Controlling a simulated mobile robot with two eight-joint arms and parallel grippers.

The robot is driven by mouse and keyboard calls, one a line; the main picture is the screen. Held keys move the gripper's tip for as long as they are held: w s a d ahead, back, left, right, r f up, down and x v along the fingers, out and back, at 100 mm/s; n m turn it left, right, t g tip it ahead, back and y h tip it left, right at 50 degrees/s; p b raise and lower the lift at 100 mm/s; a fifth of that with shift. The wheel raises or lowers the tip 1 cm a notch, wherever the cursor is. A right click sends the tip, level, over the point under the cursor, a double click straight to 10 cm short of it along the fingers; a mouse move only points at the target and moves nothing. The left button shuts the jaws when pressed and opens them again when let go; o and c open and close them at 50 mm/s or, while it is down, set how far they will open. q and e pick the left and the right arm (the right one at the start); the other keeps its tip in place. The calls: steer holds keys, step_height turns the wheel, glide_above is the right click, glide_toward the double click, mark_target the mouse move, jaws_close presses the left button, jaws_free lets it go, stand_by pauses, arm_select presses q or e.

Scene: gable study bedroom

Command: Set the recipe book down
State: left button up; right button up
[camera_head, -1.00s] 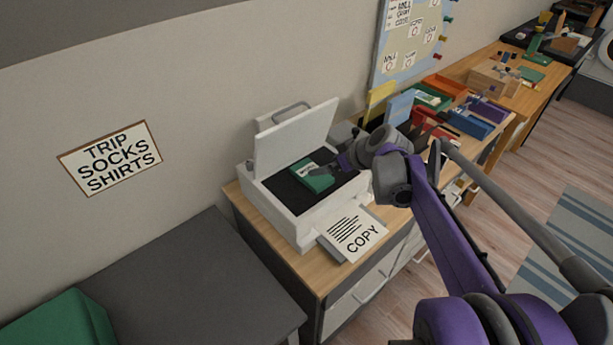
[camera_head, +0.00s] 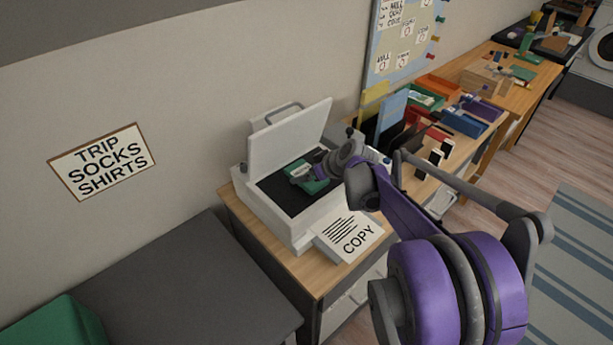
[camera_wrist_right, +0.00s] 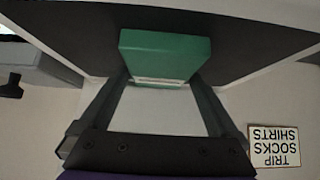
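The green recipe book (camera_head: 311,186) lies on the dark glass of the open white scanner (camera_head: 297,226), its lid raised. My right gripper (camera_head: 303,172) reaches over it from the right and covers part of its cover. In the right wrist view, the book (camera_wrist_right: 165,55) sits between the ends of my two right fingers (camera_wrist_right: 160,78). The fingers flank its sides closely; whether they press on it is not clear. My left gripper is not in view.
The scanner stands on a wooden cabinet (camera_head: 240,219), with a COPY sheet (camera_head: 349,238) in front. Upright folders (camera_head: 391,116) and colored trays (camera_head: 463,122) stand to the right. A dark grey surface (camera_head: 190,290) at the lower left is largely bare.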

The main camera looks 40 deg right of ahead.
steer(key=c, duration=1.1)
steer(key=shift+r, duration=0.15)
